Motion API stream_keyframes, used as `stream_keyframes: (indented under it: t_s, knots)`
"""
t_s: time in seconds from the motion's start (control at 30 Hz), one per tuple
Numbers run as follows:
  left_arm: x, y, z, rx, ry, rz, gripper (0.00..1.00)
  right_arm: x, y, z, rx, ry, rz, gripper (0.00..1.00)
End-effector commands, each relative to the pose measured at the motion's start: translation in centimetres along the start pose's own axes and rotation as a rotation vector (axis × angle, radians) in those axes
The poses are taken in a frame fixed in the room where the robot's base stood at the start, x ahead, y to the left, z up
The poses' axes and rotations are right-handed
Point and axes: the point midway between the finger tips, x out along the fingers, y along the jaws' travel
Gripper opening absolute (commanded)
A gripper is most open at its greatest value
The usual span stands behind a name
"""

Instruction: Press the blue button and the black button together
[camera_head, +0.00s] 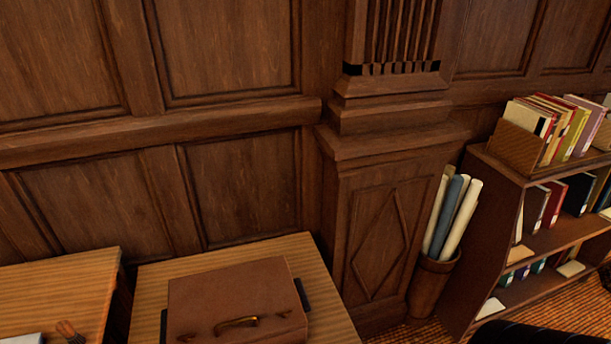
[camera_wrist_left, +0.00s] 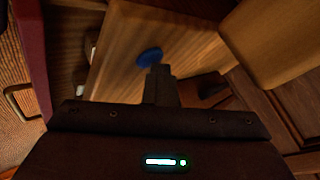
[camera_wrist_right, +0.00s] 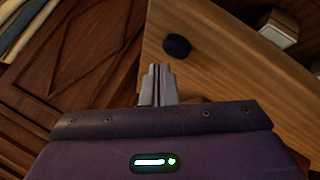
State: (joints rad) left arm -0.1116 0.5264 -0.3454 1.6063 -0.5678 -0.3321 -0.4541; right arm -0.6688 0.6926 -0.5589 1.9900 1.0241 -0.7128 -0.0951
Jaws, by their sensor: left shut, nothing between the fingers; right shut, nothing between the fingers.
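The blue button (camera_wrist_left: 150,57) is a round blue disc on a wooden surface in the left wrist view. My left gripper (camera_wrist_left: 159,70) is shut and empty, its tips appearing just below the blue button in that view. The black button (camera_wrist_right: 176,46) is a round black disc on a wooden surface in the right wrist view. My right gripper (camera_wrist_right: 157,69) is shut and empty, its tips appearing just below and left of the black button. Whether either gripper touches its button cannot be told. The head view shows neither button and neither gripper.
In the head view, a brown case (camera_head: 235,300) lies on a wooden table (camera_head: 150,293) against a panelled wall. A second wooden top (camera_head: 65,285) is at left. A bin (camera_head: 432,285) of rolled papers and a bookshelf (camera_head: 490,225) stand at right.

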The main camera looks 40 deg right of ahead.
Motion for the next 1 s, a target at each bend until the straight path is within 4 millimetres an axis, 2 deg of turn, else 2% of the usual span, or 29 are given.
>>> stream_keyframes:
  t_s: [0.53, 1.0]
  knots:
    - [0.1, 0.2, 0.1, -0.001, -0.001, 0.004, 0.00, -3.2, 2.3, -2.3, 0.001, 0.001, 0.000, 0.00]
    - [-0.1, 0.1, 0.0, -0.001, -0.002, 0.004, 0.00, -3.6, 2.6, -2.6, 0.000, 0.001, 0.000, 0.00]
